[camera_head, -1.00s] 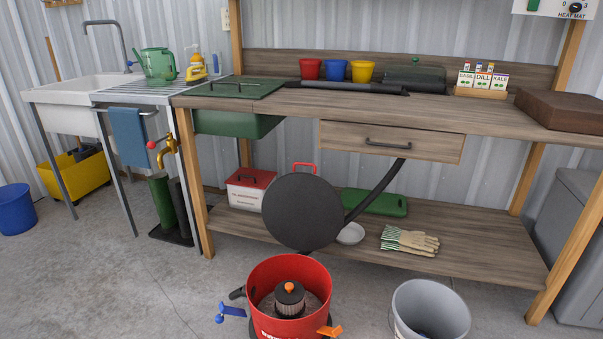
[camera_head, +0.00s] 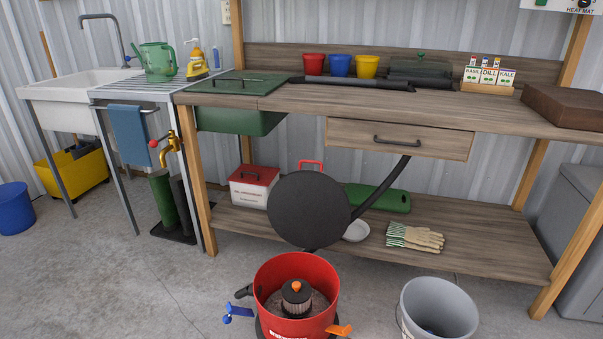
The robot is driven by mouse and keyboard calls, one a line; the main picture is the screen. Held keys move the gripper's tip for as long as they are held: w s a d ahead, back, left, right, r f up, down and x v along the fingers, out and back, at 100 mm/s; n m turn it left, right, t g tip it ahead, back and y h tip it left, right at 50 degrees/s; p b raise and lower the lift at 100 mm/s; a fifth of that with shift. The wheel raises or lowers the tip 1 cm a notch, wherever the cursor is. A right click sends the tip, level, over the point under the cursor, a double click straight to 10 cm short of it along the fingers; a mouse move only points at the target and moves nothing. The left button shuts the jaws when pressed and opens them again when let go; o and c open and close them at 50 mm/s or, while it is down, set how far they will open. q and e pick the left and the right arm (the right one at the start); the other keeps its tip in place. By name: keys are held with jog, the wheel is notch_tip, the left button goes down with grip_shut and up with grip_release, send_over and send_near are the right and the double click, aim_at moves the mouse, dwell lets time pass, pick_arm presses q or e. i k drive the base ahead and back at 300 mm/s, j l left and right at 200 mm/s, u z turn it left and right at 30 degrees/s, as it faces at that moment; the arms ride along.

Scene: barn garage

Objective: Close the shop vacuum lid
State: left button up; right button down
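The shop vacuum (camera_head: 295,318) stands on the floor at the bottom centre, a red round drum open at the top. Inside it is a dark filter (camera_head: 296,295) with an orange knob on top. Its black round lid (camera_head: 308,210) stands tilted up behind the drum, its flat underside facing me. A red handle (camera_head: 310,166) shows above the lid. A black hose (camera_head: 382,188) runs from beside the lid up to the bench. A blue latch (camera_head: 238,311) sticks out at the drum's left, an orange latch (camera_head: 338,330) at its right. Neither of my grippers is in view.
A grey bucket (camera_head: 438,308) stands right of the vacuum. Behind is a wooden bench (camera_head: 420,108) with a drawer (camera_head: 400,138) and a lower shelf (camera_head: 470,258) holding gloves (camera_head: 415,237) and a red-lidded box (camera_head: 252,185).

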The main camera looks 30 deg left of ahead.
aim_at(308, 209)
jog(key=j+z, duration=0.15)
jog(key=j, duration=1)
jog(key=j+z, duration=0.15)
jog(key=j, duration=0.3)
jog(key=k+j+z, duration=0.1)
jog(key=j, duration=0.35)
jog(key=k+j+z, duration=0.15)
jog(key=j, duration=0.25)
jog(key=k+j+z, duration=0.1)
jog(key=j, duration=0.35)
jog(key=k+j+z, duration=0.15)
jog(key=j, duration=0.25)
jog(key=k+j+z, duration=0.1)
jog(key=j, duration=0.25)
jog(key=k+j+z, duration=0.1)
jog(key=j, duration=0.3)
jog(key=k+j+z, duration=0.15)
jog(key=j, duration=0.2)
jog(key=j+z, duration=0.1)
jog(key=j, duration=0.3)
jog(key=k+j+z, duration=0.1)
jog(key=j, duration=0.25)
jog(key=k+j+z, duration=0.1)
jog(key=j, duration=0.25)
